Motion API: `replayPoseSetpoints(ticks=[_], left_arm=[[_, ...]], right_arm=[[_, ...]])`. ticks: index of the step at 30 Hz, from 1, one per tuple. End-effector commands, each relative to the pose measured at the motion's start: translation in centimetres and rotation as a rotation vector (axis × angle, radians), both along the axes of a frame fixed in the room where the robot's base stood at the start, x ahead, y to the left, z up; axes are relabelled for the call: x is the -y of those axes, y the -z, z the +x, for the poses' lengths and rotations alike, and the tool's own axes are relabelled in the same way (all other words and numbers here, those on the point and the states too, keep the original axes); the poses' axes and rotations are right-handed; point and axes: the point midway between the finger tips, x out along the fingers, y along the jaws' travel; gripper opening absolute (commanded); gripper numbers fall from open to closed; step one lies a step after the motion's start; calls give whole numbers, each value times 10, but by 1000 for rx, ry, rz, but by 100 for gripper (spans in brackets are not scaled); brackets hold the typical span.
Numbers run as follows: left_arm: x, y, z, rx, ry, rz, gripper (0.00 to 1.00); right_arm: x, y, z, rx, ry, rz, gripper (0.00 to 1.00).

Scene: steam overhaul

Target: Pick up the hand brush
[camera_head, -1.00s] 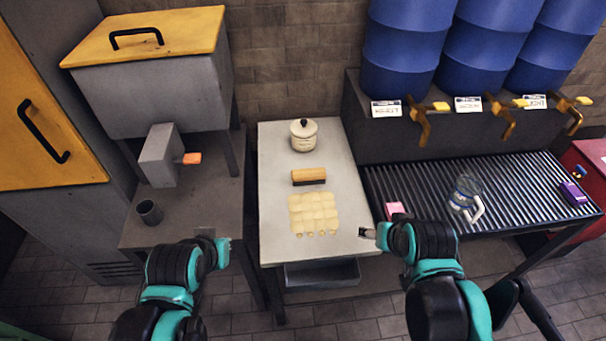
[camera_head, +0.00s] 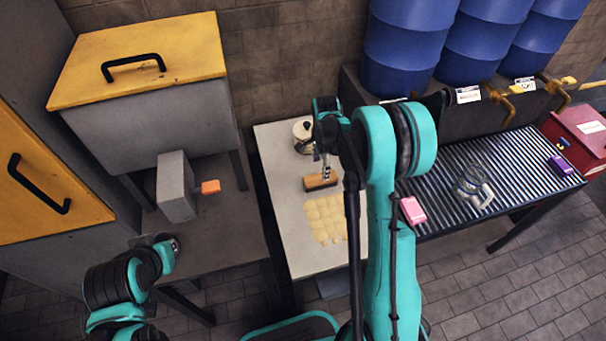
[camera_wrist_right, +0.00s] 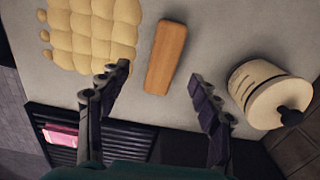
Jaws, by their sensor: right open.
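The hand brush (camera_head: 320,182) lies on the pale table (camera_head: 284,214), its wooden back facing up. In the right wrist view the brush (camera_wrist_right: 165,57) lies ahead of the fingertips, in the gap between them. My right gripper (camera_head: 324,170) is above the brush in the head view. In the right wrist view my right gripper (camera_wrist_right: 160,80) is open and empty, its two dark fingers spread either side of the brush's line. My left arm comes in at the lower left, and its gripper (camera_head: 168,244) is small and turned so the jaws cannot be made out.
A lidded cream jar (camera_head: 302,134) stands behind the brush, close to my right gripper. A block of scored dough (camera_head: 327,218) lies in front. A slatted counter (camera_head: 455,165) at right carries a pink box (camera_head: 413,210) and a glass jug (camera_head: 473,190).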

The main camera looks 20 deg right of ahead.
Motion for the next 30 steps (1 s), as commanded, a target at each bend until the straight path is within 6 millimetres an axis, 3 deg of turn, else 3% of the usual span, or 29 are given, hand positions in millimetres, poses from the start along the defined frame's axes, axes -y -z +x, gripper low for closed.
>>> replayPoseSetpoints(ticks=[14, 21, 29, 30], left_arm=[[0, 14, 0, 0, 0, 0, 0], [0, 30, 0, 0, 0, 0, 0], [0, 29, 0, 0, 0, 0, 0], [0, 29, 0, 0, 0, 0, 0]], right_arm=[[6, 47, 4, -13, 36, 3, 64], [11, 83, 6, -12, 35, 3, 64], [10, 86, 6, -12, 34, 3, 64], [10, 86, 6, -12, 34, 3, 53]])
